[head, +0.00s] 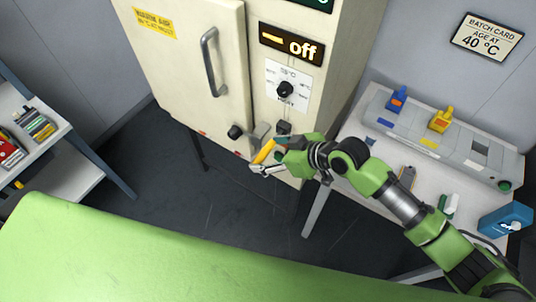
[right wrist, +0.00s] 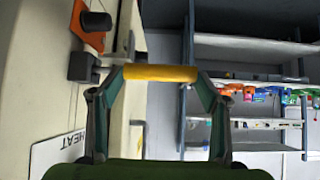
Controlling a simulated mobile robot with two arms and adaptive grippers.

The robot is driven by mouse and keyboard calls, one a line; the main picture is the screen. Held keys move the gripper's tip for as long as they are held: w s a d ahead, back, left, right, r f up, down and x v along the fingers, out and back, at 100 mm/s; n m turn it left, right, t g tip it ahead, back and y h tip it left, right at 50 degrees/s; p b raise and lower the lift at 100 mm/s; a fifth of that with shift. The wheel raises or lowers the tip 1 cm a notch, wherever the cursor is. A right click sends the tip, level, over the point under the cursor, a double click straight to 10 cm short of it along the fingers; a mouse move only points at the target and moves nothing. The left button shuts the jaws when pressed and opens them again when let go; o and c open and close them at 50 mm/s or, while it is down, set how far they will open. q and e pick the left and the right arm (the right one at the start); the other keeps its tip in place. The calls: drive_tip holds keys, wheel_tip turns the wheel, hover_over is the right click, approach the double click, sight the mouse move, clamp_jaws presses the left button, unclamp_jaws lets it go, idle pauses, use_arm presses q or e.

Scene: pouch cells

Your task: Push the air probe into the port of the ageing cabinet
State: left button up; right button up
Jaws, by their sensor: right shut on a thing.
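The ageing cabinet (head: 188,70) is cream, with its door shut and a display reading "Off". My right gripper (head: 264,160) is at the lower front of the cabinet, shut on the yellow handle of the air probe (head: 264,152). In the right wrist view the yellow probe (right wrist: 160,73) lies crosswise between both fingertips. A short grey rod shows beyond the left finger, towards a dark block (right wrist: 82,66) on the cabinet face. I cannot tell whether the rod is inside a port; the port opening is not clearly visible. My left gripper is not in view.
A white side table (head: 345,150) at the right holds a grey panel with blue and yellow parts. A shelf (head: 75,150) stands at the left. Floor below the cabinet is clear.

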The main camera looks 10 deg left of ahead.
sight(273, 144)
drive_tip(key=shift+w+d+b, duration=0.3)
drive_tip(key=shift+w+b, duration=0.2)
drive_tip(key=shift+w, duration=0.3)
drive_tip(key=shift+w+d+b, duration=0.3)
drive_tip(key=shift+w+b, duration=0.15)
drive_tip(key=shift+w, duration=0.3)
drive_tip(key=o, duration=1.2)
drive_tip(key=shift+w, duration=0.15)
drive_tip(key=shift+d, duration=0.1)
drive_tip(key=v, duration=1.2)
